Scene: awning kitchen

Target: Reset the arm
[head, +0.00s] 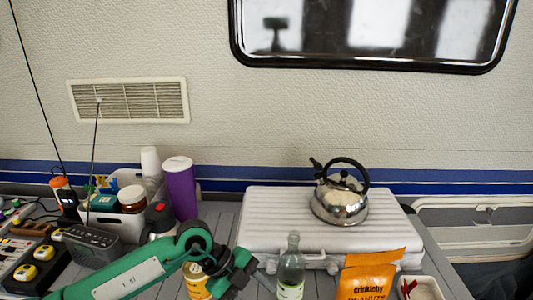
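My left arm comes in from the lower left, green with dark joints. Its dark gripper (240,272) is over the front of the table, just left of a clear bottle (291,268) and in front of the white ridged case. A jar with a yellow label (196,284) is partly hidden behind the arm. The gripper's fingers are too small and dark to tell open from shut, and I see nothing clearly held. My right gripper is out of view.
A steel kettle (340,198) stands on the white case (270,213). An orange peanuts bag (368,276) stands at the front right. A purple cup (180,188), a grey bin (128,222) and a dark radio (92,245) crowd the left. The wall rises behind.

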